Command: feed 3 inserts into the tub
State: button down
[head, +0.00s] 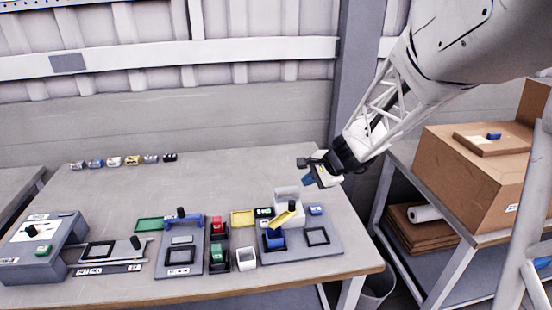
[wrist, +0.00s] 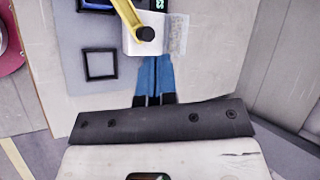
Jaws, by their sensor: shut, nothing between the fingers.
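My gripper (head: 308,180) hangs above the back right of the bench, its blue fingers closed together and empty. In the wrist view the shut fingers (wrist: 155,78) point at a white box-like part (wrist: 150,46) under a yellow lever with a black knob. In the head view this white box (head: 288,194) stands on a grey station board (head: 333,250), with the yellow lever (head: 282,219) in front. I cannot tell which part is the tub. A small white open container (head: 246,259) stands left of the board. I cannot clearly identify the inserts; small coloured pieces (head: 133,160) line the back left.
A green tray (head: 150,224) and a yellow tray (head: 243,218) lie mid-bench. More grey fixtures (head: 181,262) stand to the left. The bench's back middle is clear. A cardboard box (head: 475,175) stands on the right.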

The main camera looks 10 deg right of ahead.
aim_at(316, 210)
jog(key=w+d+f+m+t, duration=0.1)
jog(key=w+d+f+m, duration=0.4)
jog(key=w+d+f, duration=0.1)
jog(key=shift+w+f+t, duration=0.4)
jog(key=shift+w+f, duration=0.4)
jog(key=shift+w, duration=0.45)
jog(key=shift+f, duration=0.1)
jog(key=shift+f, duration=4.25)
jog(key=shift+f, duration=0.9)
jog(key=shift+r, duration=0.85)
